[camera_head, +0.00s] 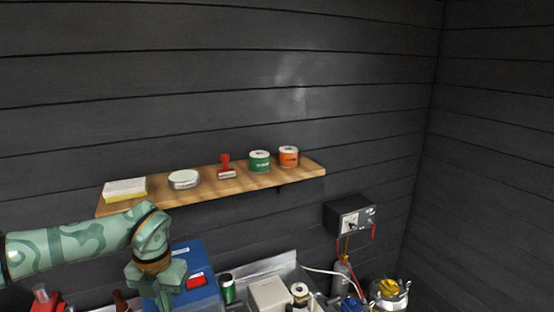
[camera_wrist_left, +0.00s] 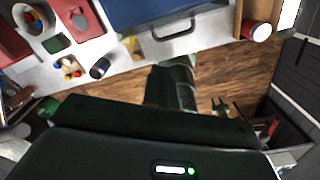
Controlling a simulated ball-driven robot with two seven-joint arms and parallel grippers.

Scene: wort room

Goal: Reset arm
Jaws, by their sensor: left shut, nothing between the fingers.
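My left arm comes in from the left in the head view, and its green patterned left gripper (camera_head: 162,294) points down near the bottom edge. It is shut and empty, in front of the blue box (camera_head: 197,285) and below the wooden shelf. Its fingertips are at or beyond the picture's lower edge. The left wrist view looks down past dark parts of mine to a bench and a wooden floor (camera_wrist_left: 225,75). My right gripper is in neither view.
A wooden shelf (camera_head: 240,187) on the dark wall holds a green tin (camera_head: 259,162), an orange tin (camera_head: 289,157) and a red stamp (camera_head: 226,168). The bench below is crowded. A metal pot (camera_head: 390,294) stands at the right. The wall above is clear.

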